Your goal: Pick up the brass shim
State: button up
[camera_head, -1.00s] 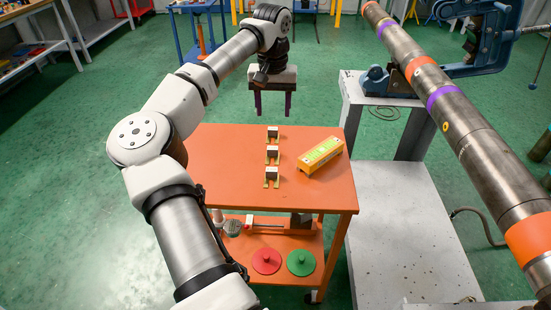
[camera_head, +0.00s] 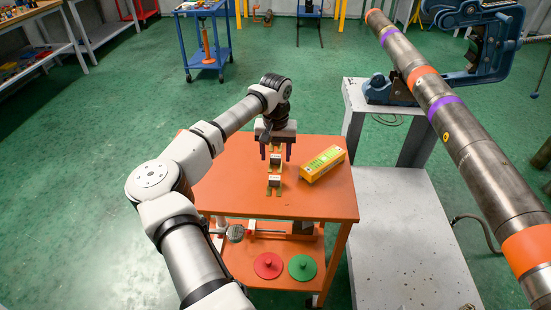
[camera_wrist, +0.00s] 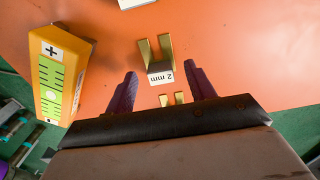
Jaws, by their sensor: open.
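Several brass shims stand in a row on the orange cart top (camera_head: 235,185), each a two-pronged brass fork with a small block. In the wrist view the shim labelled "2 mm" (camera_wrist: 160,65) shows between my fingers, prongs pointing up the picture. In the head view the middle shim (camera_head: 275,161) and the nearest shim (camera_head: 274,183) show; my gripper largely hides the farthest. Its brass prongs (camera_wrist: 172,98) show at my gripper's edge in the wrist view. My gripper (camera_head: 276,155) is open and empty, purple fingers pointing down over the row. Its exact height is unclear.
A yellow-orange box (camera_head: 323,163) lies right of the shims; in the wrist view it is at left (camera_wrist: 60,75). The lower shelf holds a red disc (camera_head: 268,265) and a green disc (camera_head: 302,267). A long pipe (camera_head: 455,125) and blue vise (camera_head: 480,55) stand right.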

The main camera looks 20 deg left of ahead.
jog(key=shift+f, duration=0.7)
jog(key=c, duration=1.1)
jog(key=shift+o, duration=0.2)
jog(key=shift+r, duration=0.1)
